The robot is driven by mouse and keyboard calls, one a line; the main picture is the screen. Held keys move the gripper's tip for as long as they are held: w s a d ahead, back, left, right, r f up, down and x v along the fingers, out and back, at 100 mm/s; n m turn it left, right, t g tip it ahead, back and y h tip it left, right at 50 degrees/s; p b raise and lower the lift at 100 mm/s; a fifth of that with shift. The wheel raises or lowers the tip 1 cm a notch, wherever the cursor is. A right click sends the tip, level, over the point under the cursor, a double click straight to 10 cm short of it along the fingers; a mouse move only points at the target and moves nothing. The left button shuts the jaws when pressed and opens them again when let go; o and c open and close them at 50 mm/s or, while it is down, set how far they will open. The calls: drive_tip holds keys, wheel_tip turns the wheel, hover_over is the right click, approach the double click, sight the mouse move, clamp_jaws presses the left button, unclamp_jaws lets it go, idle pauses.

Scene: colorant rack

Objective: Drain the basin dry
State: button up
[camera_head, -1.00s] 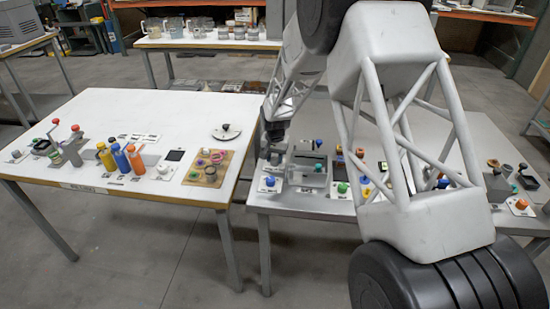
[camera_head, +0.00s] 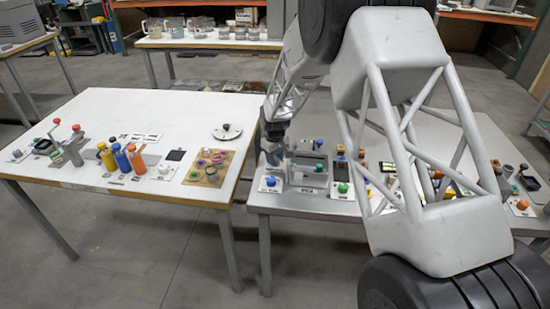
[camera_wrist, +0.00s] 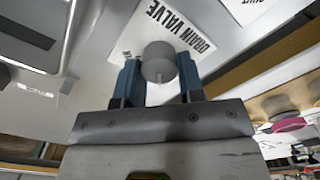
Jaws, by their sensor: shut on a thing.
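My gripper (camera_wrist: 159,80) is shut on the grey round drain valve knob (camera_wrist: 158,58) in the wrist view, with one blue-grey finger on each side. The knob stands on a white plate lettered DRAIN VALVE (camera_wrist: 172,27). In the head view my gripper (camera_head: 272,153) is low at the left end of the right-hand table, and the knob cannot be made out there. A grey box-shaped basin (camera_head: 309,179) stands just right of the gripper. Whether it holds liquid cannot be told from these frames.
A blue knob (camera_head: 270,181) and a green knob (camera_head: 343,187) sit near the right table's (camera_head: 310,208) front edge. A wooden board (camera_head: 208,169) with several coloured rings lies on the left table (camera_head: 120,105). My arm hides much of the right table.

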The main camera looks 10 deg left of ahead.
drive_tip(key=shift+n, duration=0.8)
drive_tip(key=o, duration=0.9)
drive_tip(key=shift+r, duration=0.1)
drive_tip(key=shift+r, duration=3.85)
